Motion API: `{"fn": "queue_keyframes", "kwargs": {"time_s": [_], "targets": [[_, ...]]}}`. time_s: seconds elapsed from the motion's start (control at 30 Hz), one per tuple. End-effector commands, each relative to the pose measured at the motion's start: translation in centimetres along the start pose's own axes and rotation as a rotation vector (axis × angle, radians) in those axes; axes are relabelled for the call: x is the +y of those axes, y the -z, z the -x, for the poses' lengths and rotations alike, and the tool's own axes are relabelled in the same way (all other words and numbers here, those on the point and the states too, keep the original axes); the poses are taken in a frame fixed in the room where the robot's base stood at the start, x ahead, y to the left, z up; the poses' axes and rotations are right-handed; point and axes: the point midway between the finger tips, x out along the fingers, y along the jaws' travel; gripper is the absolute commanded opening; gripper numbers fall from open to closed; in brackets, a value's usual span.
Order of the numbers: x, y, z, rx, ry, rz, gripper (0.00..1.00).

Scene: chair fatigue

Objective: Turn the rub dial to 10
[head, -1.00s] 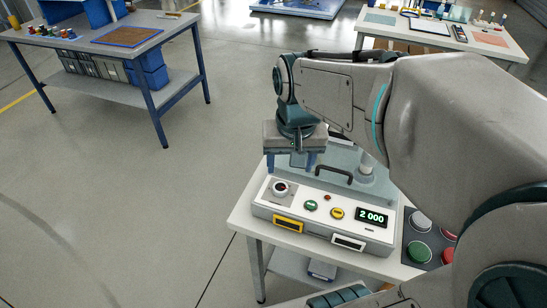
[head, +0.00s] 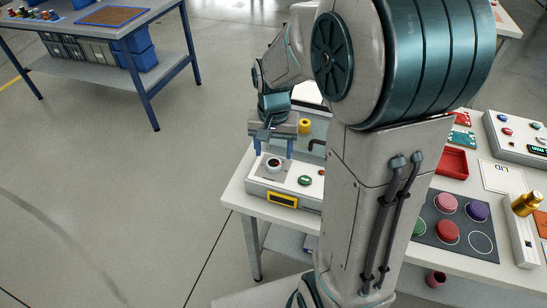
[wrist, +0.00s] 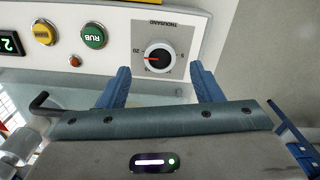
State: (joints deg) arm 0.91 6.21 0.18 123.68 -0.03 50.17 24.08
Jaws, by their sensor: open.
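The rub dial (wrist: 160,58) is a round white-rimmed knob with a dark face on a grey plate marked THOUSAND, upside down in the wrist view. Its red pointer aims left, toward the printed 20. In the head view the dial (head: 273,163) sits on the left of the white control panel (head: 252,186). My gripper (head: 274,150) is open, its blue fingers just behind the dial in the picture. In the wrist view the open gripper (wrist: 160,72) has one finger to each side below the dial; I see no contact.
A green digital display (wrist: 10,44) is cut off. A dark handle (wrist: 45,103) stands nearby. My arm covers the panel's right side in the head view.

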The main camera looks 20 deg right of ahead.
Motion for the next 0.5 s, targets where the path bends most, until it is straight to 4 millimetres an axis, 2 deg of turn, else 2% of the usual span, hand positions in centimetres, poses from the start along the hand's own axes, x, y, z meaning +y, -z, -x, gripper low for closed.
{"fn": "queue_keyframes", "kwargs": {"time_s": [0.1,0.2,0.5], "targets": [[0.0,-0.1,-2.1,-0.004,-0.002,0.0,0.59],[0.0,0.0,-3.2,-0.002,-0.001,0.0,0.59],[0.0,0.0,-4.3,0.001,0.0,0.0,0.59]]}}
